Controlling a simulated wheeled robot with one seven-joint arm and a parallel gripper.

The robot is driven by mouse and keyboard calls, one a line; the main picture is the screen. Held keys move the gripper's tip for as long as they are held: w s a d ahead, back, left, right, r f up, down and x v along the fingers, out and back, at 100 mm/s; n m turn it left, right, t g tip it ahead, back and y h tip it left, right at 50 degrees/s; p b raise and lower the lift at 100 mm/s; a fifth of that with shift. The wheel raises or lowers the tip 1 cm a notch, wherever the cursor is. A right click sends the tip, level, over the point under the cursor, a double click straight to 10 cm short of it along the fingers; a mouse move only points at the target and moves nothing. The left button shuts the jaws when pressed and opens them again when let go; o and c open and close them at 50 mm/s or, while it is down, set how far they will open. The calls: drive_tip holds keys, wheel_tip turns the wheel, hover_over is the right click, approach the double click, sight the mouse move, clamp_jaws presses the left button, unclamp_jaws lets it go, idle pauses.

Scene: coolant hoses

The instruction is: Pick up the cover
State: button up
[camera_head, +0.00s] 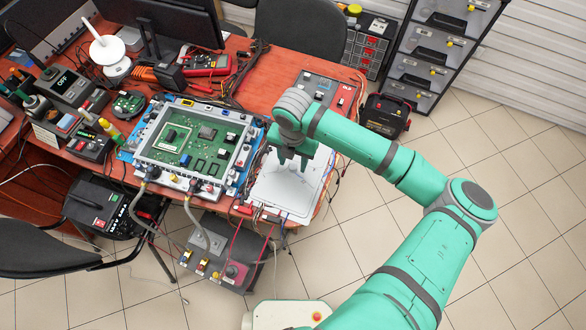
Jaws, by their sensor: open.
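A flat, pale grey-white panel that looks like the cover (285,193) lies at the front right of the red-brown table, to the right of the framed circuit board. My gripper (292,164) is above the far part of this panel, with its fingers pointing down and spread apart. Nothing shows between the fingers. The gripper and wrist hide part of the panel's far edge. I cannot tell whether the fingertips touch it.
The green circuit board (190,143) sits in a white-blue frame with hoses at its front. A grey box (222,250) with coloured connectors is below the table edge. Thin cables run along the panel's sides. A dark tray (318,88) lies behind.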

drive_tip(key=shift+f, duration=0.8)
drive_tip(key=shift+c, duration=0.5)
clamp_jaws()
drive_tip(key=shift+r, duration=0.1)
